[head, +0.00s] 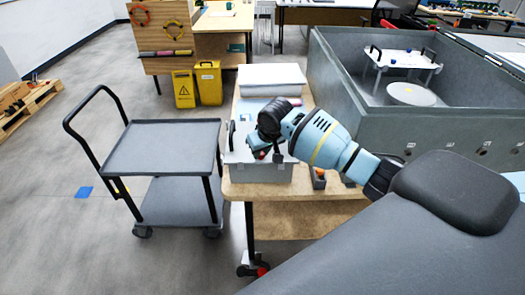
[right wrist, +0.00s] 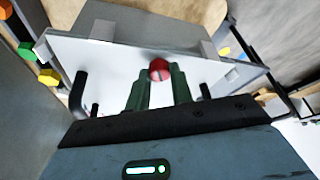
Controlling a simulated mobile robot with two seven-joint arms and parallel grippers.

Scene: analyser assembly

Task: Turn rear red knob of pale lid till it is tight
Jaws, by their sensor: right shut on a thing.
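The pale lid (head: 239,153) lies on a grey box at the front of the wooden table; it also fills the middle of the right wrist view (right wrist: 115,62). It has black handles (right wrist: 79,92) near its ends. A red knob (right wrist: 159,69) shows between my right gripper's two dark green fingertips, over the lid. My right gripper (right wrist: 159,78) is shut on this knob. In the head view my right gripper (head: 262,154) reaches the lid from the right and covers part of it. Only this knob shows clearly. My left gripper is out of view.
The wooden table (head: 300,196) also bears a white stack (head: 272,76) behind the lid. A small grey holder with an orange part (head: 318,177) stands right of the box. A grey trolley (head: 165,148) stands left. A large grey tank (head: 425,128) stands right.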

